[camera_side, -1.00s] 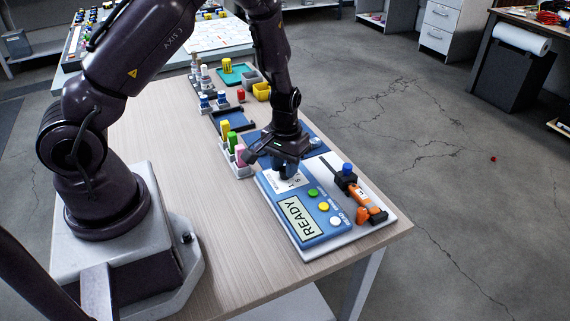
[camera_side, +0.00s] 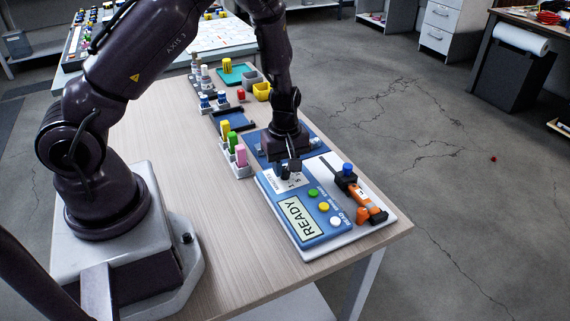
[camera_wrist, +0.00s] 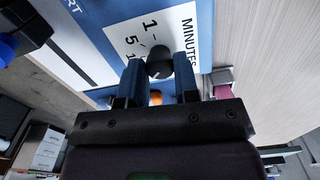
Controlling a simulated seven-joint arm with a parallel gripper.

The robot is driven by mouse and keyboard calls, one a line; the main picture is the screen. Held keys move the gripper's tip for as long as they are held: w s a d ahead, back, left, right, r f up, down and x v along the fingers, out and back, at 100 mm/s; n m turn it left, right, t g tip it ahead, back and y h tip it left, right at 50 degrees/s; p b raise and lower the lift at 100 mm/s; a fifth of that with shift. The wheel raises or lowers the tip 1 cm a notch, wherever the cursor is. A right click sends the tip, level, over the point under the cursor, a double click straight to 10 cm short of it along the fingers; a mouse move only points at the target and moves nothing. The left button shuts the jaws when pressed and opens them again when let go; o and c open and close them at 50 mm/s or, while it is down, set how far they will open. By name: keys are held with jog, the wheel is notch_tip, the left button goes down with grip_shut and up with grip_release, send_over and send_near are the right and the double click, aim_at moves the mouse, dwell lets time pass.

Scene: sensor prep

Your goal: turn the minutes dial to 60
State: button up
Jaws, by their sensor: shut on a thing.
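The blue device (camera_side: 322,232) lies on a white base, with a display reading READY (camera_side: 299,221). Its white minutes panel (camera_wrist: 135,35) carries the word MINUTES, a 1, a 5 and a partly hidden number. The dark round minutes dial (camera_wrist: 159,62) stands on this panel. My gripper (camera_wrist: 160,72) is shut on the dial, one blue finger on each side of it. In the side view my gripper (camera_side: 287,172) points down at the device's far end and hides the dial. I cannot read the dial's setting for sure.
Green, yellow and white buttons (camera_side: 335,221) sit beside the display. An orange tool (camera_side: 361,194) and a blue-capped item (camera_side: 347,170) lie to the right. A rack of coloured pieces (camera_side: 240,156) stands left of my gripper.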

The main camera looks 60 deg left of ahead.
aim_at(285, 169)
jog(key=n, duration=0.5)
jog(key=shift+n, duration=2.5)
jog(key=o, duration=0.9)
jog(key=shift+o, duration=0.2)
notch_tip(285, 169, up, 13)
